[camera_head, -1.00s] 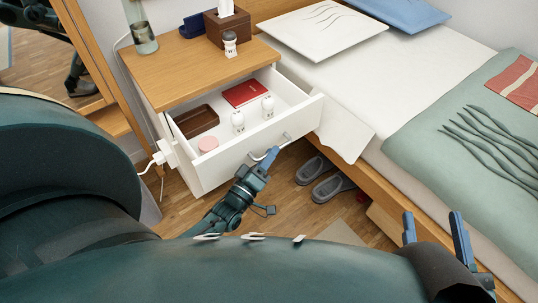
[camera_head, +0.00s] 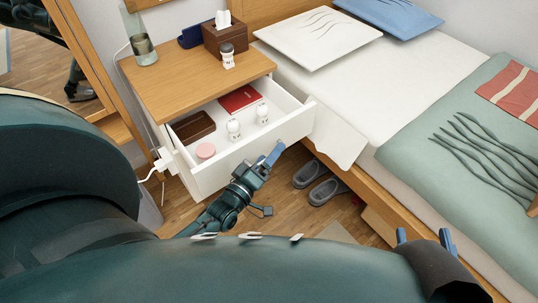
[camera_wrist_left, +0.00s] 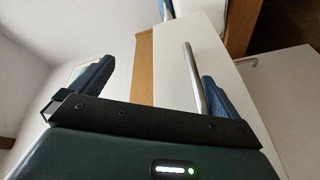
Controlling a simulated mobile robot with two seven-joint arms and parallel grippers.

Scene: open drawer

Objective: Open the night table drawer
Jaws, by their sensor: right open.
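The night table (camera_head: 185,85) has a wooden top and a white drawer (camera_head: 240,160) that stands pulled well out. Its metal handle (camera_wrist_left: 193,78) shows in the left wrist view on the white drawer front. My left gripper (camera_head: 270,157) is at the drawer front. In the left wrist view its fingers (camera_wrist_left: 155,85) are wide apart, with the handle between them, nearer the right finger. In the head view the handle is mostly hidden by this gripper. My right gripper (camera_head: 424,238) is open and empty at the lower right, away from the drawer.
The drawer holds a red book (camera_head: 240,98), a brown tray (camera_head: 193,127), a pink round item (camera_head: 206,151) and two white bottles. A tissue box (camera_head: 226,38) stands on top. The bed (camera_head: 370,100) is at right; grey slippers (camera_head: 318,182) lie on the floor.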

